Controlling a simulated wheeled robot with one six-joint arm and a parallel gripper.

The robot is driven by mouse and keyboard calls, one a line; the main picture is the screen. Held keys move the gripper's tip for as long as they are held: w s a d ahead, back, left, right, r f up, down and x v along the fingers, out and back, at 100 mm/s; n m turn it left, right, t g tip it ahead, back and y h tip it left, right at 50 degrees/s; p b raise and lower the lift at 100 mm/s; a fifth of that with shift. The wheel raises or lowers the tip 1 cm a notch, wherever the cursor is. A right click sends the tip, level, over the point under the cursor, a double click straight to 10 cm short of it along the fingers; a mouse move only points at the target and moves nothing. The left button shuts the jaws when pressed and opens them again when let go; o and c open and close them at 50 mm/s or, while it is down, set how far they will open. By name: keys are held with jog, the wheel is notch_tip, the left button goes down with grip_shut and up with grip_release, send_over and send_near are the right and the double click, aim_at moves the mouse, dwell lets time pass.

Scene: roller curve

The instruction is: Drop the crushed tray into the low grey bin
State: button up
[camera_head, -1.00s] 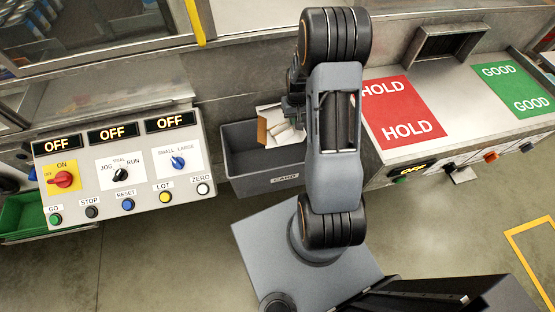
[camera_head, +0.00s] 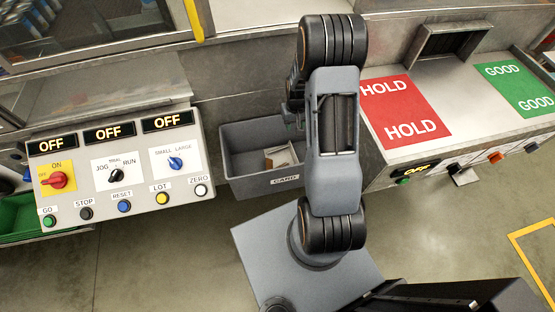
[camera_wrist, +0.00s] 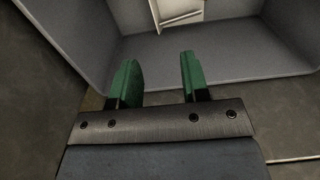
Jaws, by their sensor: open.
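The crushed tray (camera_head: 281,155) is a white and brown piece lying inside the low grey bin (camera_head: 285,181), which carries a CARD label. In the wrist view, part of the tray (camera_wrist: 178,12) shows at the top edge, on the bin's floor. The grey bin (camera_wrist: 210,52) fills most of that view. My gripper (camera_wrist: 158,62) is open and empty, its two green fingers apart above the bin and clear of the tray. In the head view my arm hides most of the gripper and the right part of the bin.
A control panel (camera_head: 117,207) with knobs and buttons stands left of the bin. A table with a red HOLD area (camera_head: 405,108) and a green GOOD area (camera_head: 519,90) stands on the right. A green bin (camera_head: 32,218) sits at the far left.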

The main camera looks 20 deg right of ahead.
notch_tip(320, 180, up, 14)
jog(key=b, duration=0.1)
jog(key=shift+b, duration=0.4)
jog(key=shift+f, duration=0.1)
dwell(0.6)
jog(key=s+a+r+n+t, duration=0.2)
jog(key=s+a+r+t, duration=0.2)
jog(key=s+a+r, duration=0.7)
jog(key=shift+s+a+r+t, duration=0.15)
jog(key=shift+s+a+t, duration=0.15)
jog(key=shift+s+a, duration=1.55)
jog(key=shift+s+d, duration=0.25)
jog(key=shift+d, duration=0.05)
jog(key=shift+c, duration=0.2)
